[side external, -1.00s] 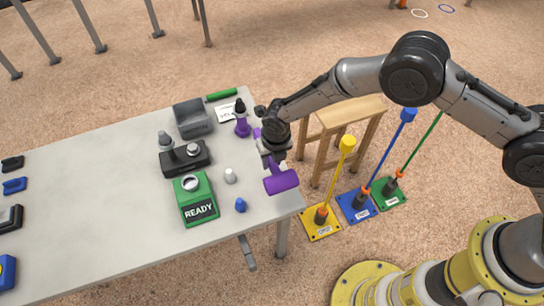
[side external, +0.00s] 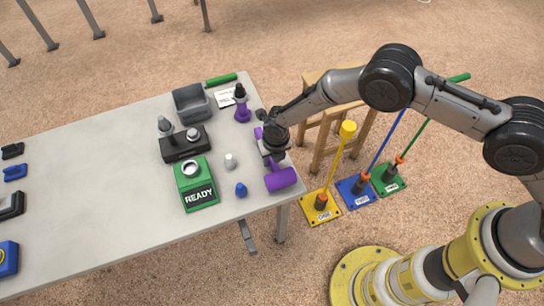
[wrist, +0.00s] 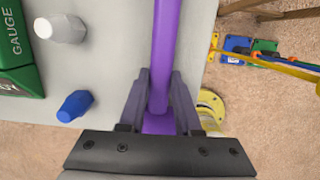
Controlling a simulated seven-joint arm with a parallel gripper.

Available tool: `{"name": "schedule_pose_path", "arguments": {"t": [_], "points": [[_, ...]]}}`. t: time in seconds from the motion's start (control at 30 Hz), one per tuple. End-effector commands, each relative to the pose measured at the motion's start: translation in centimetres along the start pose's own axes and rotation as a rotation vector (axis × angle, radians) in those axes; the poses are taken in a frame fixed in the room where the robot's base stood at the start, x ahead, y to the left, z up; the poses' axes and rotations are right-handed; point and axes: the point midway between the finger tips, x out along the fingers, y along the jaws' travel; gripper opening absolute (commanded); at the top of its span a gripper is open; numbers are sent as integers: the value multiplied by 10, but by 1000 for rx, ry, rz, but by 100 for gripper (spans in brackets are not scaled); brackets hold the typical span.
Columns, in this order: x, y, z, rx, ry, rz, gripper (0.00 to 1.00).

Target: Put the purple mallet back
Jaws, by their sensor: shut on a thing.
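The purple mallet (side external: 281,180) is at the right end of the grey table (side external: 100,180). My gripper (side external: 273,159) is shut on its handle, with one finger on each side of it in the wrist view (wrist: 160,100). The handle (wrist: 166,45) runs up the wrist view, away from the fingers. The cylindrical head faces the table's near right corner in the side view. I cannot tell whether the mallet touches the tabletop. Part of the handle is hidden by my gripper.
A white piece (side external: 230,161), a blue piece (side external: 241,190) and a green READY box (side external: 196,183) stand left of the mallet. A purple stand (side external: 242,108) is behind it. Yellow (side external: 321,207), blue (side external: 357,191) and green (side external: 389,180) floor stands hold long-handled tools beside a wooden stool (side external: 318,142).

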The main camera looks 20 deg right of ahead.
Motion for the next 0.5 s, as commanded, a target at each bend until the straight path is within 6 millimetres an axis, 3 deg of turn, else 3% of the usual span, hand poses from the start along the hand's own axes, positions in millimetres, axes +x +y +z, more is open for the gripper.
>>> {"name": "schedule_pose_path", "arguments": {"t": [0.5], "points": [[2, 1, 1, 0, -2, 2, 0]]}}
